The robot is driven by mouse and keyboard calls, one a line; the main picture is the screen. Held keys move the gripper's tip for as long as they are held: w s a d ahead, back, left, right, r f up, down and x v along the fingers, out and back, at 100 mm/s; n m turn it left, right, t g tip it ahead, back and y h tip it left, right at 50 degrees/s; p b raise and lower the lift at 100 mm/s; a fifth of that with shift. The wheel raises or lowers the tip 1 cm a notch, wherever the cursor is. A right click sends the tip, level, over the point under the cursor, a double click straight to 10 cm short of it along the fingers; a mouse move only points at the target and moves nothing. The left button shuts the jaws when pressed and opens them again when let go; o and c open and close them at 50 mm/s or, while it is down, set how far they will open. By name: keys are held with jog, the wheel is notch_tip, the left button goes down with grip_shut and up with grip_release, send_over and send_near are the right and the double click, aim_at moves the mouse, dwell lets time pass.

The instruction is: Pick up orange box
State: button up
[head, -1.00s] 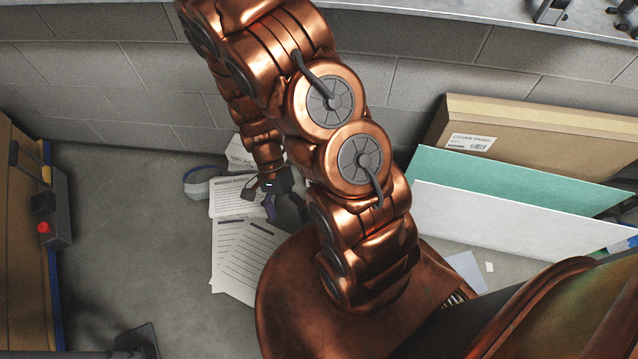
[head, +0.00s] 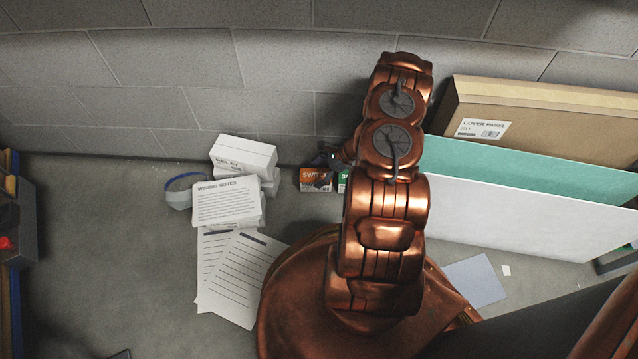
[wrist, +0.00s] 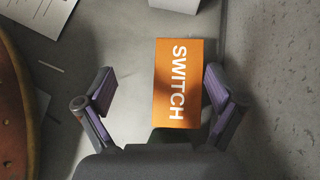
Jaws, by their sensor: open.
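The orange box (head: 316,179) stands on the floor by the wall, left of my arm in the head view. In the wrist view the orange box (wrist: 180,84) shows its face with the word SWITCH. My gripper (wrist: 158,92) is open, with one finger on each side of the picture. The box lies between the fingers, closer to the right finger, and its lower end runs toward the palm. I cannot tell whether the right finger touches it. In the head view my gripper (head: 330,160) is mostly hidden behind my arm, just above the box.
A green box (head: 343,181) stands right beside the orange one, partly behind my arm. White boxes (head: 243,156), wiring notes (head: 226,202) and a blue-white roll (head: 180,191) lie to the left. Leaning panels (head: 530,205) stand to the right. The grey wall is close behind.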

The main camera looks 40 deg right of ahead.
aim_at(311, 179)
jog(key=d, duration=0.1)
jog(key=d+f, duration=0.1)
jog(key=d, duration=0.1)
jog(key=shift+s+d+f+m+t+h, duration=0.15)
jog(key=shift+f+m+t+h, duration=0.15)
jog(key=shift+f+m+t, duration=0.1)
jog(key=shift+f+b, duration=0.25)
jog(key=shift+b, duration=0.05)
jog(key=shift+b+x, duration=1.3)
jog(key=shift+x, duration=2.25)
jog(key=shift+r, duration=0.1)
jog(key=c, duration=1.3)
